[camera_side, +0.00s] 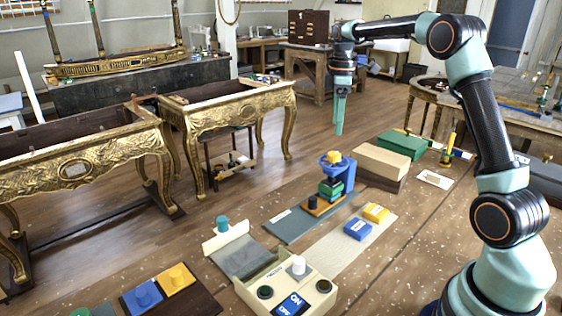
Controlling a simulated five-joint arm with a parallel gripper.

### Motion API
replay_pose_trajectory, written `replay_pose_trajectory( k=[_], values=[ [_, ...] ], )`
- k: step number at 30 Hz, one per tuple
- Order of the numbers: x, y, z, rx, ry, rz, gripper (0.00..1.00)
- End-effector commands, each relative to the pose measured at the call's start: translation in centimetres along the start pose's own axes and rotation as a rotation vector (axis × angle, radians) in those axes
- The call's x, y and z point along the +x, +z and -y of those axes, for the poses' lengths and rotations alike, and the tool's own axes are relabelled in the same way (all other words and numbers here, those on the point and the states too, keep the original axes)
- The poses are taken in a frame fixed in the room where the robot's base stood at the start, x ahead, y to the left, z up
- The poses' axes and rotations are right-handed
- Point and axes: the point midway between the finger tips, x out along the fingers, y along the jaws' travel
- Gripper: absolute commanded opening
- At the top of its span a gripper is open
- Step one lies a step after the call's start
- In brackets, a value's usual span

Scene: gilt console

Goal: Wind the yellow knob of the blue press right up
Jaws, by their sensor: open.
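The blue press (348,177) stands on a dark flat board around the middle of the work surface. Its yellow knob (334,157) sits on top, over a round blue part. Green and dark pieces show under the press head, above an orange-brown base. My gripper (340,130) hangs pointing down, above and apart from the knob. Its fingers are teal and seen nearly edge-on, so the gap between them is hard to make out. Nothing shows in its grip.
A blue block (357,229) and a yellow block (376,212) lie on a pale mat before the press. A tan box (396,160) and a green box (402,143) stand behind right. A cream control box (285,282) with knobs is at the front.

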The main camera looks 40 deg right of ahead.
Motion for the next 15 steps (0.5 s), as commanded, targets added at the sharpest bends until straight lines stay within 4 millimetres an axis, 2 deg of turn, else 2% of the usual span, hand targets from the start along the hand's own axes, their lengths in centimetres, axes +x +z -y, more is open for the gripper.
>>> replay_pose_trajectory(
  k=[3, 6, 15],
  values=[
    [-1.7, 0.0, -0.1, 0.000, 0.002, -0.001, 0.76],
    [-2.5, 0.0, 0.0, 0.000, 0.001, 0.000, 0.76],
    [-2.9, 0.0, 0.0, 0.000, -0.001, 0.000, 0.76]
  ],
)
